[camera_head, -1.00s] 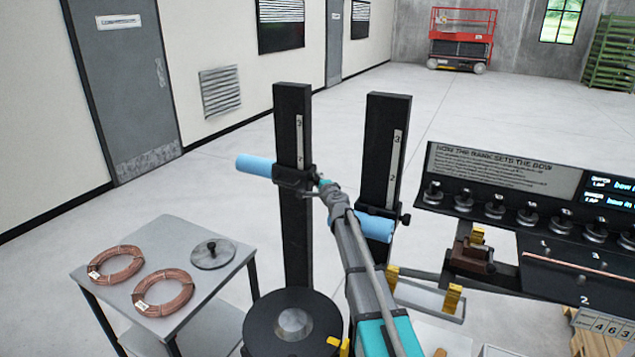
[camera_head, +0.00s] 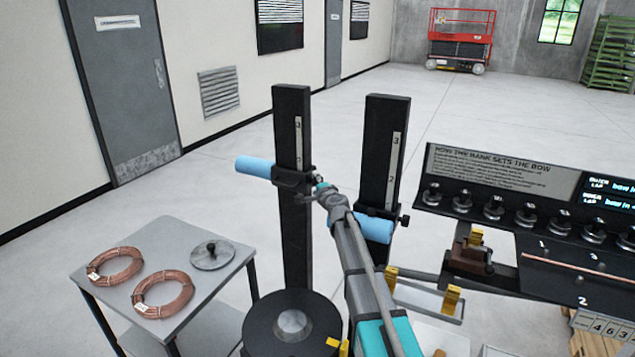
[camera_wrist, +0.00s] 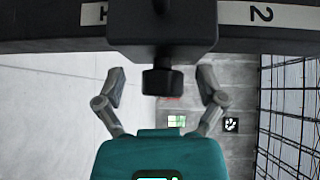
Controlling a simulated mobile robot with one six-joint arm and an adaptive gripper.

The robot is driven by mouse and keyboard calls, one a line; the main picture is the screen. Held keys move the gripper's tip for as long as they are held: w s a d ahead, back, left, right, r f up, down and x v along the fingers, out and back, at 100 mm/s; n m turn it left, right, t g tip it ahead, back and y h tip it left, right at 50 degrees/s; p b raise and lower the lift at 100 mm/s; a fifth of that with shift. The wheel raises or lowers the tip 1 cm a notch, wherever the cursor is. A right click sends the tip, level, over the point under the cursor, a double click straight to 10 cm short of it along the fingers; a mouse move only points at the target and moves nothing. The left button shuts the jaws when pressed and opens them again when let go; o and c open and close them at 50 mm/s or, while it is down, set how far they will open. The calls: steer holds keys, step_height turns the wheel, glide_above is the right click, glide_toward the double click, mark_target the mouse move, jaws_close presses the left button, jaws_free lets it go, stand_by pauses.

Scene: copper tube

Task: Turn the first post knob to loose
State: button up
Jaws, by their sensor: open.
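Two black upright posts with numbered scale strips stand mid-picture in the head view. The left post (camera_head: 291,120) bears a black clamp block and a light blue roller (camera_head: 254,166). Its small knob is mostly hidden by my gripper (camera_head: 321,187) in the head view. In the wrist view the black knob (camera_wrist: 163,82) sticks out from the clamp block (camera_wrist: 160,42), below the scale strip marked 2. My gripper (camera_wrist: 163,88) is open, with one finger on each side of the knob and a visible gap to both.
The right post (camera_head: 384,140) has its own blue roller (camera_head: 375,228) and side knob (camera_head: 405,219), close to my arm. A grey table (camera_head: 172,232) with copper coils stands left. A bench with a row of knobs (camera_head: 494,208) stands right. Open floor lies behind.

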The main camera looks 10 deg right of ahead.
steer(key=s+a+f+n+g+y+p, duration=0.1)
steer(key=s+a+f+n+g+p, duration=0.2)
steer(key=s+n, duration=0.5)
steer(key=s+a+f+n+g+y+p, duration=0.25)
steer(key=s+a+g, duration=0.2)
steer(key=s, duration=0.75)
steer(key=s+d+f+n+g+h+p, duration=0.1)
steer(key=s+d+n+g+h, duration=0.1)
steer(key=s, duration=1)
steer(key=s+d+f+n+g+h+p, duration=0.2)
steer(key=s+d+g+h, duration=0.3)
steer(key=s, duration=0.7)
steer(key=shift+d+n+g, duration=0.45)
steer(key=shift+d+g, duration=0.05)
steer(key=shift+g, duration=0.65)
